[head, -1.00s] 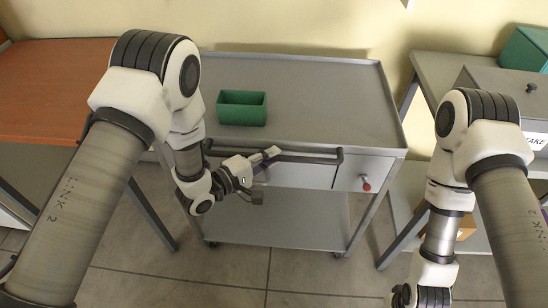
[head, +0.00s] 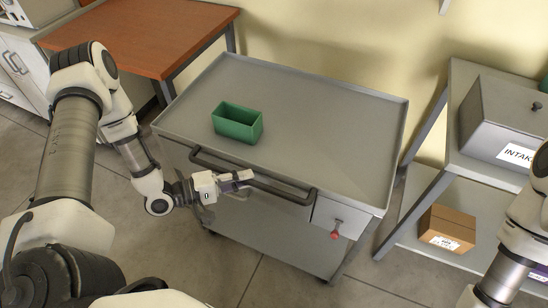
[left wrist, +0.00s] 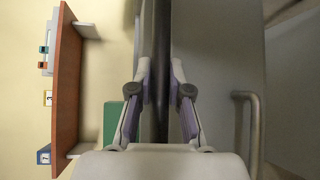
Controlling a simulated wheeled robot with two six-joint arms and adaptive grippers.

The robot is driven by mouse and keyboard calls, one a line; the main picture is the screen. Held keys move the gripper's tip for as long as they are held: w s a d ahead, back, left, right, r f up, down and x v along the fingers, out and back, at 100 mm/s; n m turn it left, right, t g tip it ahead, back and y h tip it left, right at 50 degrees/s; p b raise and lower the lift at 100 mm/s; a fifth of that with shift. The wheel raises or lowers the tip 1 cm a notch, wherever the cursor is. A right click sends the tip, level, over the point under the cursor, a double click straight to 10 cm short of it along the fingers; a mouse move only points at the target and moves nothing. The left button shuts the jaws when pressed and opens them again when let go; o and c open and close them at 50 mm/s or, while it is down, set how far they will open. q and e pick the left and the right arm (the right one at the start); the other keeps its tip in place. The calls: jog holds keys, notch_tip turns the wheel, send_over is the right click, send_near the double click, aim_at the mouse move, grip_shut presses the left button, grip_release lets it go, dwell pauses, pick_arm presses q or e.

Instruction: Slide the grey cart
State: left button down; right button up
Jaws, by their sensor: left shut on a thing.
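The grey cart (head: 310,112) stands in the middle of the head view, turned at an angle, with a dark handle bar (head: 285,190) along its front. My left gripper (head: 243,178) is at the handle bar and shut on it. In the left wrist view the bar (left wrist: 161,70) runs between the two fingers (left wrist: 160,108). A green open box (head: 237,124) sits on the cart's top; part of it shows in the left wrist view (left wrist: 112,122). My right arm shows at the right edge, but its gripper is out of the picture.
A brown-topped table (head: 150,35) stands at the back left. At the right is a grey table with a grey INTAKE box (head: 497,115) on it and a cardboard box (head: 447,228) on its lower shelf. Floor is clear in front.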

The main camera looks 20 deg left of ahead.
pick_arm(q)
jog(key=s+p, duration=0.1)
jog(key=s, duration=0.8)
jog(key=shift+s+p, duration=0.25)
jog(key=shift+p, duration=0.05)
jog(key=c, duration=1.1)
grip_release()
